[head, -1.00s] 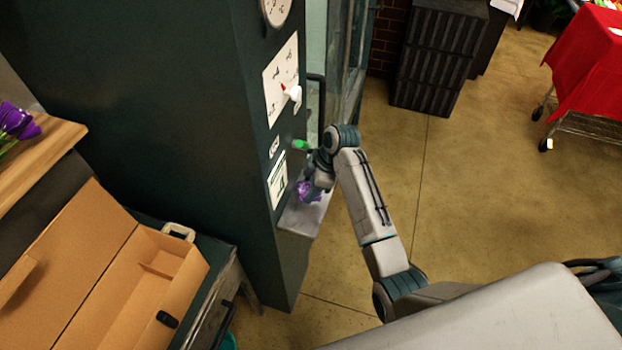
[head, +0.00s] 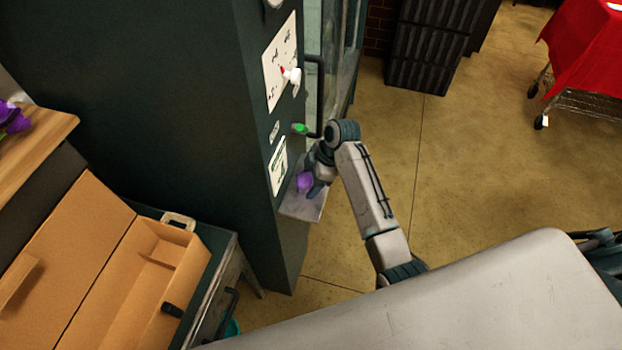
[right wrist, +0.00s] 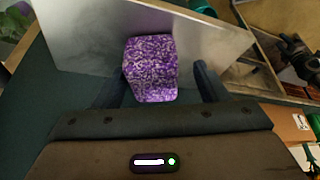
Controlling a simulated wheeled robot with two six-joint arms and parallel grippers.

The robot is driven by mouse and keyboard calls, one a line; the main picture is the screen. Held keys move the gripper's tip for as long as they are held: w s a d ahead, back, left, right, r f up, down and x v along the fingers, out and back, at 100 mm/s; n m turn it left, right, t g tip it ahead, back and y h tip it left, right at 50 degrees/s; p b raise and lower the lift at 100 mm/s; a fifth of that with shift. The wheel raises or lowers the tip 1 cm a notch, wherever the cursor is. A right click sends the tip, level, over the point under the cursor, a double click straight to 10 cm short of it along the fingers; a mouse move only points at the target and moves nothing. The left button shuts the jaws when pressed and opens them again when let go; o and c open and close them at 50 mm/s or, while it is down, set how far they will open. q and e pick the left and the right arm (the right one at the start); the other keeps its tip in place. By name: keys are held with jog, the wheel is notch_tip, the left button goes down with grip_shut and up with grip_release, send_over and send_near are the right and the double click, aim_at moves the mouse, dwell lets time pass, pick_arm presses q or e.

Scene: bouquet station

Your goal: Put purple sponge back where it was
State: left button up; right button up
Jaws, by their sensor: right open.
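The purple sponge (head: 304,182) sits on a small grey metal shelf (head: 300,207) fixed to the side of a dark green cabinet. In the right wrist view the mottled purple sponge (right wrist: 150,68) is upright on the shelf's pale surface (right wrist: 215,45). My right gripper (head: 314,180) is at the shelf, its fingers partly hidden in the head view. In the right wrist view the open right gripper (right wrist: 160,82) has one finger on each side of the sponge, with a clear gap on the right. My left gripper is not in view.
Black crates (head: 428,50) and a red-draped cart (head: 585,50) stand beyond open floor.

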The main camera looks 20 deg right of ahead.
jog(key=shift+w+d+r, duration=0.1)
jog(key=shift+d+r, duration=0.05)
jog(key=shift+r, duration=0.1)
jog(key=b+v, duration=0.2)
jog(key=v, duration=0.9)
jog(key=shift+r, duration=0.2)
